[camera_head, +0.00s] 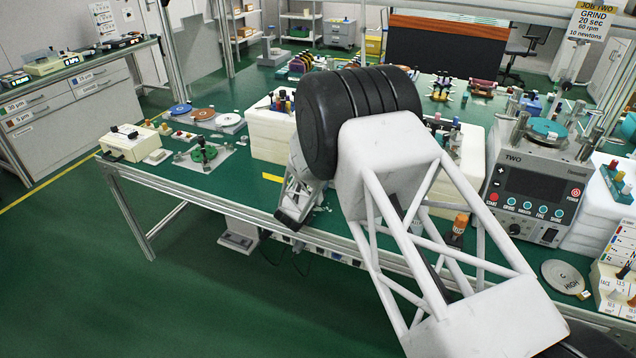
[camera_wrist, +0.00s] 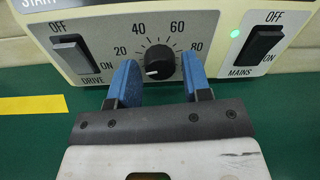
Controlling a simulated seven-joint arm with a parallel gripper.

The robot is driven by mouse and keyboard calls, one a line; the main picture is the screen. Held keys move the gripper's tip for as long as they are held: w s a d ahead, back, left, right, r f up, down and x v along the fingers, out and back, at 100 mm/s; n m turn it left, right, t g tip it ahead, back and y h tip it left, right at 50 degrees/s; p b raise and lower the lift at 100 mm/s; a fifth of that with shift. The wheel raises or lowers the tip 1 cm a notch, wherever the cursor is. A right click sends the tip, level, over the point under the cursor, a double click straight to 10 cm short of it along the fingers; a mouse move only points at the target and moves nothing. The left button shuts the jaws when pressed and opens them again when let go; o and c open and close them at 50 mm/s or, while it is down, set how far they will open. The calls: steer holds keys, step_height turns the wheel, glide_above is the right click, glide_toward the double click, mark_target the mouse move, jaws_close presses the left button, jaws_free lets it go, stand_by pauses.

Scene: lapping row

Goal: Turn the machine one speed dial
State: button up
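The speed dial (camera_wrist: 159,62) is a black round knob with a white pointer mark, on a pale grey panel (camera_wrist: 215,20) with a scale reading 20, 40, 60, 80. The pointer faces left and slightly down, below the 20 mark. My gripper (camera_wrist: 159,78) is open, its two blue fingers on either side of the dial in the wrist view, with visible gaps to the knob. I cannot tell how far the fingertips stand from the panel. In the head view my arm hides this panel and dial; a dark end part of my gripper (camera_head: 288,217) shows at the table's front edge.
A DRIVE rocker switch (camera_wrist: 73,55) is left of the dial. A MAINS rocker switch (camera_wrist: 262,45) is right, beside a lit green lamp (camera_wrist: 236,34). A yellow strip (camera_wrist: 33,105) marks the green bench. Machine TWO (camera_head: 535,185) stands at the right in the head view.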

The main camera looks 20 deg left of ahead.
steer(key=c, duration=0.6)
steer(key=shift+n, duration=0.3)
steer(key=shift+n, duration=2.3)
steer(key=o, duration=0.9)
steer(key=shift+s, duration=0.1)
steer(key=shift+s+a+f, duration=0.1)
steer(key=shift+s, duration=1.85)
steer(key=shift+s+a, duration=0.1)
steer(key=shift+s, duration=1.8)
